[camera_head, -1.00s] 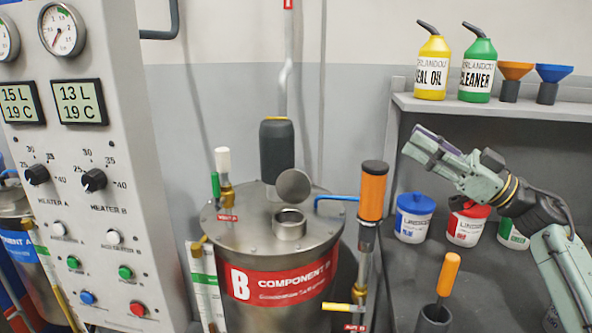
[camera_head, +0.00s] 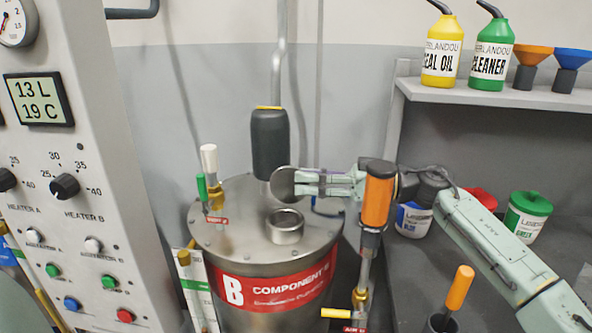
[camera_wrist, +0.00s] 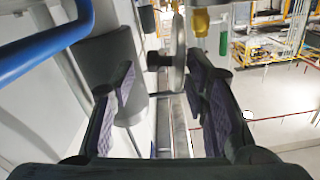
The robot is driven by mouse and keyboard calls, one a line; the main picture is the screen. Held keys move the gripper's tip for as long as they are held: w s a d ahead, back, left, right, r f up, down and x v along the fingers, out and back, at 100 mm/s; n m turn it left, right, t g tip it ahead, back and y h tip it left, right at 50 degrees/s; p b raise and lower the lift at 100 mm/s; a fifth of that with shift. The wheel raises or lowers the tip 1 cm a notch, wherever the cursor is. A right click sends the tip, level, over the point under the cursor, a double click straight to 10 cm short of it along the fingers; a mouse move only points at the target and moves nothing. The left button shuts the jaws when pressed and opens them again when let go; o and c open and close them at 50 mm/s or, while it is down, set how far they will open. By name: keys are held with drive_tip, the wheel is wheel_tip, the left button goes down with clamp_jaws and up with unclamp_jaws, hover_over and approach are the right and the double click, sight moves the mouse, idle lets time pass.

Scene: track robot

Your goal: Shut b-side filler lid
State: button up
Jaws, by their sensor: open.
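The B-side tank (camera_head: 215,245) has a red "B COMPONENT B" label and a steel top. Its short open filler neck (camera_head: 285,228) stands on the top. The round grey filler lid (camera_head: 283,184) stands raised, open, behind the neck. My gripper (camera_head: 298,184) comes in from the right, its fingertips at the lid's right edge. In the wrist view, the lid (camera_wrist: 179,55) shows nearly edge-on, ahead of and between my open fingers (camera_wrist: 160,85). I cannot tell whether a finger touches it. My fingers hold nothing.
A dark cylinder (camera_head: 270,145) rises behind the lid. A white-capped brass valve (camera_head: 210,160) stands at left. A blue pipe (camera_wrist: 45,48) crosses the wrist view's upper left.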

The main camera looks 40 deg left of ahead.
drive_tip(key=shift+p+x, duration=0.35)
drive_tip(key=shift+x, duration=1.2)
drive_tip(key=shift+w, duration=0.1)
drive_tip(key=shift+w+r, duration=0.1)
clamp_jaws()
